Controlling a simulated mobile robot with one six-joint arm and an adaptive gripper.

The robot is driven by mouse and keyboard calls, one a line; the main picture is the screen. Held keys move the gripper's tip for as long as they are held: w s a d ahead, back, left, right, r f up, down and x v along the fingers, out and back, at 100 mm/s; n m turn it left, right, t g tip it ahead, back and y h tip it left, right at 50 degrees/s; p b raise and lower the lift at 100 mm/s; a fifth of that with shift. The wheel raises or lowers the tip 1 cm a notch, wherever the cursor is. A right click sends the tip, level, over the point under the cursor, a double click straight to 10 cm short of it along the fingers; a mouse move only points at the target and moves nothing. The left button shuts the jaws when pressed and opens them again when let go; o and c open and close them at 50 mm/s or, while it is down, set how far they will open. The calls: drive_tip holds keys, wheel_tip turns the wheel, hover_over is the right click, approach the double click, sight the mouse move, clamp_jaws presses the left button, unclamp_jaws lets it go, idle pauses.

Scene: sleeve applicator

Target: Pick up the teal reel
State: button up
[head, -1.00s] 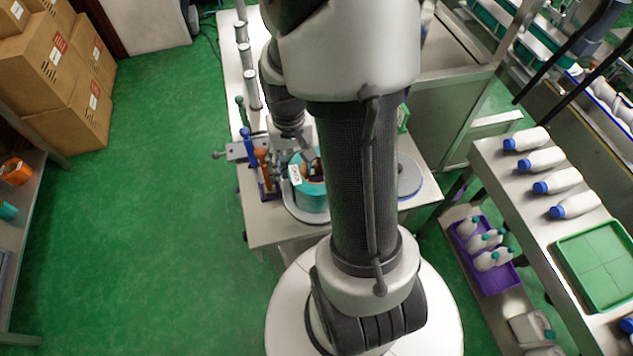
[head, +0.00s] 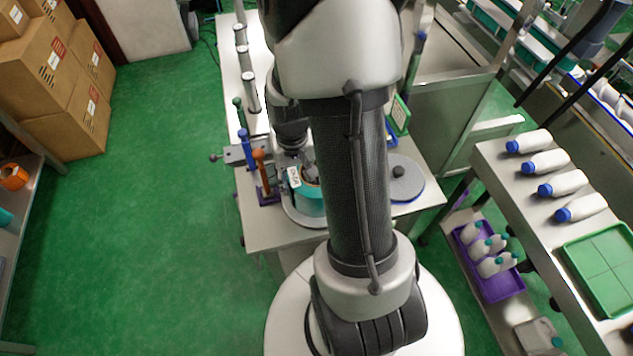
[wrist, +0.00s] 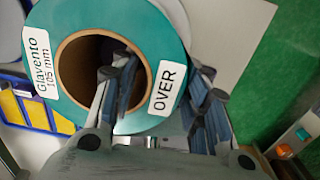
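The teal reel (wrist: 110,22) fills the upper left of the wrist view, with white labels reading "Glavento 105 mm" and "OVER" and a brown hollow core (wrist: 75,70). In the head view the teal reel (head: 308,203) stands on a round pale plate on the bench, partly hidden by my arm. My gripper (wrist: 165,70) is open at the reel. One finger is over or in the core opening, the other is beyond the reel's outer edge, with the reel's wall between them. Gaps show beside both fingers; exact depth is unclear.
Orange and blue handled tools (head: 261,168) stand just left of the reel. A blue-rimmed grey disc (head: 404,178) lies to the right of my arm. Several white-topped cylinders (head: 250,92) line the bench's left side. A shelf with white bottles (head: 545,160) stands further right.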

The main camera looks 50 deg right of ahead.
clamp_jaws()
idle(0.8)
